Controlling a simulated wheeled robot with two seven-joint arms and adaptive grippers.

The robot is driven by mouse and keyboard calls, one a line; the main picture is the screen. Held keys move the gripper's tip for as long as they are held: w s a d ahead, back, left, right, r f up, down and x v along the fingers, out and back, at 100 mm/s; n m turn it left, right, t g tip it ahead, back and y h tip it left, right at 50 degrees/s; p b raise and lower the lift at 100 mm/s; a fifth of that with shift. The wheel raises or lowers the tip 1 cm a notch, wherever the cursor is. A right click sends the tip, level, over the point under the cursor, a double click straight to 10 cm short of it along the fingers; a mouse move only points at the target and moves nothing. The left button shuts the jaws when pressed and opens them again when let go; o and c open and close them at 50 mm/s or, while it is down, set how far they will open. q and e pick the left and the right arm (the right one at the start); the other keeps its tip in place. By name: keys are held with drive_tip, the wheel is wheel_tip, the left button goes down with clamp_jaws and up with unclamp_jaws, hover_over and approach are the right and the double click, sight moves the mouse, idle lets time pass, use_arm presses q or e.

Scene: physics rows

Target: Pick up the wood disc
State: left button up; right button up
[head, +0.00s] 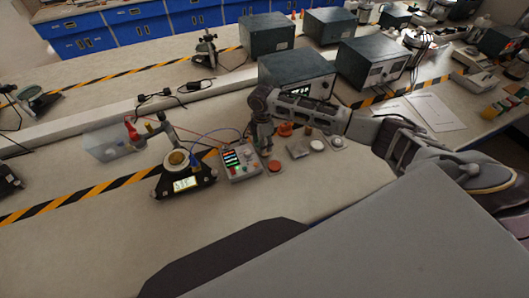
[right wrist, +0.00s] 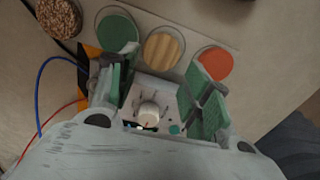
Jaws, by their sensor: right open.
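The wood disc (right wrist: 163,48) is tan with darker stripes and lies in a row of discs in the right wrist view. A green disc (right wrist: 117,29) lies to its left and an orange-red disc (right wrist: 216,61) to its right. My right gripper (right wrist: 156,82) is open with green pads, and nothing is held between them. The wood disc shows just beyond the gap between its fingertips. In the head view my right gripper (head: 264,147) points down beside the red disc (head: 274,166); I cannot make out the wood disc there. My left gripper is not in view.
A small instrument box (head: 240,164) with a lit panel stands left of my right gripper; it also shows between the fingers in the wrist view (right wrist: 148,112). A stand with a display (head: 185,184) is farther left. Dark green boxes (head: 297,72) stand behind.

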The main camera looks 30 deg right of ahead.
wheel_tip(320, 180, down, 4)
drive_tip(key=shift+d+f+p, duration=0.1)
drive_tip(key=shift+p, duration=0.25)
drive_tip(key=shift+s+f, duration=0.25)
drive_tip(key=shift+f, duration=0.25)
drive_tip(key=shift+w+f, duration=0.1)
drive_tip(key=shift+w, duration=0.05)
drive_tip(key=shift+c, duration=0.5)
drive_tip(key=shift+r, duration=0.2)
drive_tip(key=c, duration=0.4)
